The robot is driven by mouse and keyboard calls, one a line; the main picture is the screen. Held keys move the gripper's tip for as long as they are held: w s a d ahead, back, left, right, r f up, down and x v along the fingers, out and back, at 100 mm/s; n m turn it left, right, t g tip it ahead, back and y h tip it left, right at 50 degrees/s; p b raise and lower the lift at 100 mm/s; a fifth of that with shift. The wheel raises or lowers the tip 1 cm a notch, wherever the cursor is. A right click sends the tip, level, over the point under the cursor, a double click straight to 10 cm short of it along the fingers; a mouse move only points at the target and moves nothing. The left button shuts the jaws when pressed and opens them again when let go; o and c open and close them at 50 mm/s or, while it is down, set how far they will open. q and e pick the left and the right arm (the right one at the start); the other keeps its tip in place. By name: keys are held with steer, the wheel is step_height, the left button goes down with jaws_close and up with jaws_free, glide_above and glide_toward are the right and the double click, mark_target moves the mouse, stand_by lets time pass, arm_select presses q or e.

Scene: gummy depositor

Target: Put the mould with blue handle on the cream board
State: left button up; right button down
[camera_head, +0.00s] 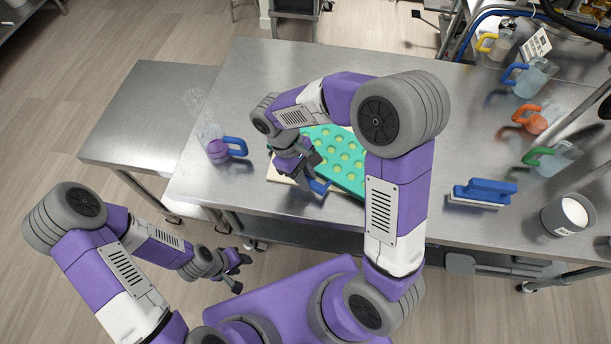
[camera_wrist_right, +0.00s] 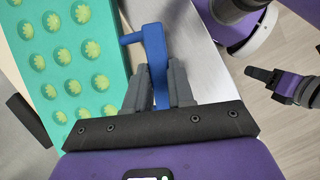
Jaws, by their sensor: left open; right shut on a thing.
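The teal mould (camera_head: 340,146) has rows of yellow-green cavities and lies at the front middle of the steel table, partly hidden by my right arm. It also shows at the left in the right wrist view (camera_wrist_right: 70,90). Its blue handle (camera_head: 320,186) sticks out at the front, and my right gripper (camera_wrist_right: 160,85) is shut on this handle (camera_wrist_right: 154,45). The cream board (camera_head: 283,172) shows as a pale edge beside and under the mould. I cannot tell whether the mould rests on it or hovers just above. My left gripper (camera_head: 233,268) is open and empty, in front of the table.
A clear jug with a blue handle and purple contents (camera_head: 216,150) stands left of the board. The table behind the left jug is clear.

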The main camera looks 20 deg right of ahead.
steer(key=shift+f, duration=0.15)
steer(key=c, duration=1)
jaws_free()
steer(key=p+v, duration=0.3)
steer(key=v, duration=0.9)
